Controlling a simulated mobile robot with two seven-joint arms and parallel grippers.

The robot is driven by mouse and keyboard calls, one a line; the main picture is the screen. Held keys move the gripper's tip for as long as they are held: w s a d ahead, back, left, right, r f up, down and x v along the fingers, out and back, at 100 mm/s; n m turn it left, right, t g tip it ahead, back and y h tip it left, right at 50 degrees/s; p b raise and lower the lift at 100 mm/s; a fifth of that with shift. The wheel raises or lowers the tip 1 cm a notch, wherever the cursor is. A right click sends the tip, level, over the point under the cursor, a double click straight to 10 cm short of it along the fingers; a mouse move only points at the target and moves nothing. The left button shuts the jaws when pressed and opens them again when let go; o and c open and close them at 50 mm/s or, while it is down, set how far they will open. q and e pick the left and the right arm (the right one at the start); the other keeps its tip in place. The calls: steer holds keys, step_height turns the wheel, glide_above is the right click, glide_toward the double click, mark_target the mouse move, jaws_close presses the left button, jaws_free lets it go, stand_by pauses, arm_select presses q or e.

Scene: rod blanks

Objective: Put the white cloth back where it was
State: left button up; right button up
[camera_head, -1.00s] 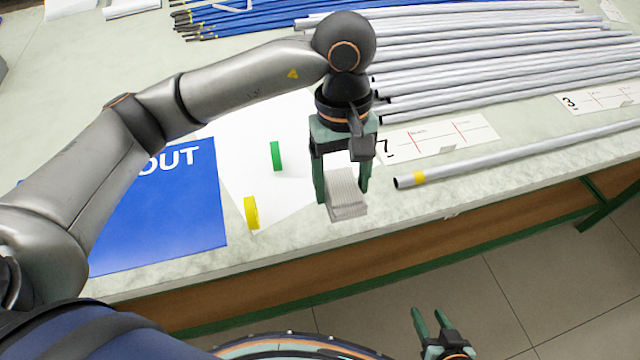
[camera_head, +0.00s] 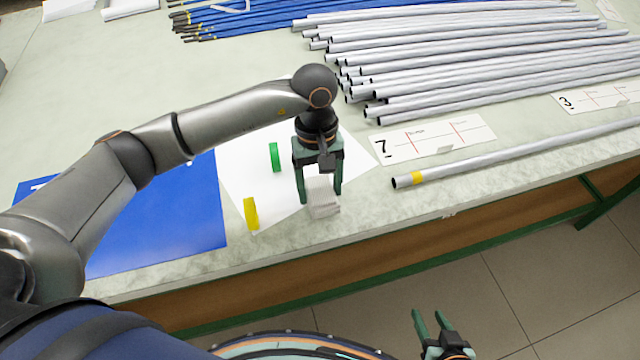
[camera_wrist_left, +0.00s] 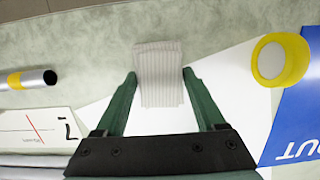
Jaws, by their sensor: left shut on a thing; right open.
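The white cloth (camera_head: 321,194) is a small folded, ribbed pad near the front edge of the table. My left gripper (camera_head: 320,196) is shut on it, with a green finger on each side. In the left wrist view the cloth (camera_wrist_left: 161,75) sits between the two fingertips, over the edge of a white sheet and the bare tabletop. I cannot tell whether the cloth touches the table. My right gripper (camera_head: 433,322) is open and empty, low in front of the table.
A white sheet (camera_head: 345,155) bears a green ring (camera_head: 275,157) and a yellow tape roll (camera_head: 251,213). A blue mat (camera_head: 165,220) lies left. A tube with a yellow band (camera_head: 520,155), a number 7 card (camera_head: 433,139) and several grey tubes (camera_head: 480,55) lie right.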

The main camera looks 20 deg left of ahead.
mark_target(318, 180)
arm_select(q)
steer(key=shift+f+b, duration=0.2)
steer(key=shift+b, duration=0.1)
steer(key=o, duration=1.3)
steer(key=shift+r+p, duration=0.4)
steer(key=shift+r, duration=0.05)
steer(key=r, duration=0.3)
steer(key=w+r, duration=0.1)
steer(key=r, duration=0.3)
steer(key=a+r, duration=0.1)
steer(key=r, duration=0.3)
steer(key=shift+w+r+b, duration=0.25)
steer(key=shift+w+b, duration=0.05)
steer(key=shift+b, duration=0.05)
